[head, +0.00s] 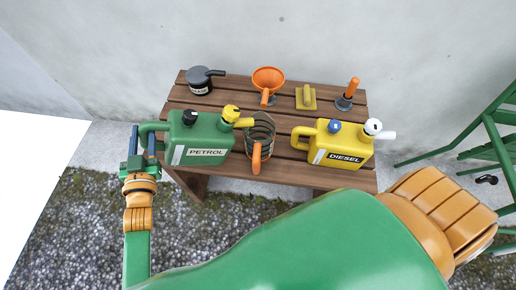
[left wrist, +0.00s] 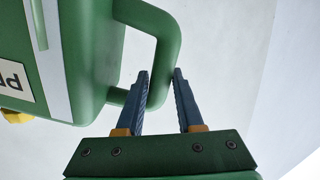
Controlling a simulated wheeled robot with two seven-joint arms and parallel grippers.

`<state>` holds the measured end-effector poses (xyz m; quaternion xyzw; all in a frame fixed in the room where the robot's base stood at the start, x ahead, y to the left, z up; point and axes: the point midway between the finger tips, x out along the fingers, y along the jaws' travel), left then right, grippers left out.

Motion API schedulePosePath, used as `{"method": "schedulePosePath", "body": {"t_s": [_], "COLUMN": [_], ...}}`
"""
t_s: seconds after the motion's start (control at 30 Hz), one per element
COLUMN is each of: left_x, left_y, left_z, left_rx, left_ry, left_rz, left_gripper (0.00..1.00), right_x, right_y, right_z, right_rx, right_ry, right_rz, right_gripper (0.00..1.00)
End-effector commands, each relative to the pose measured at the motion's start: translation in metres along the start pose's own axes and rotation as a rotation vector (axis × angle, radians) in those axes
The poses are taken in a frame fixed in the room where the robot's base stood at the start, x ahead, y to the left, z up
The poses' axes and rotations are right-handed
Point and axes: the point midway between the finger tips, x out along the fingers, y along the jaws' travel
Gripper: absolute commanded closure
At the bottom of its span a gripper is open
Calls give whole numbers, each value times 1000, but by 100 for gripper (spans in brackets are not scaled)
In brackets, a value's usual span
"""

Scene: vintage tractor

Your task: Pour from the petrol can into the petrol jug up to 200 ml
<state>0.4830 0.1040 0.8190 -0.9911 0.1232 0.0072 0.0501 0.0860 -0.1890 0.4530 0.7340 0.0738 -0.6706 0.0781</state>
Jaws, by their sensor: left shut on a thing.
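The green petrol can (head: 190,143), labelled PETROL, is upright at the left end of the wooden bench, its yellow spout pointing right. I cannot tell whether it touches the bench. My right gripper is out of view.
A yellow diesel can (head: 322,150) stands right of the jug on the bench (head: 285,178). A green frame (head: 480,140) stands at right.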

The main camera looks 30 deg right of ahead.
Motion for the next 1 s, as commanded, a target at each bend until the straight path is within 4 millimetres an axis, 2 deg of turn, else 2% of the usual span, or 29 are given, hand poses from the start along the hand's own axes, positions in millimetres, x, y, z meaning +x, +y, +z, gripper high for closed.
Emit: {"method": "schedulePosePath", "body": {"t_s": [1.0], "left_x": [0], "left_y": [1], "left_z": [-13], "left_rx": [38], "left_ry": [4], "left_rz": [-1], "left_gripper": [100], "right_x": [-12], "right_y": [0], "right_z": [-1], "right_rx": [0], "right_ry": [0], "right_rz": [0], "right_gripper": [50]}}
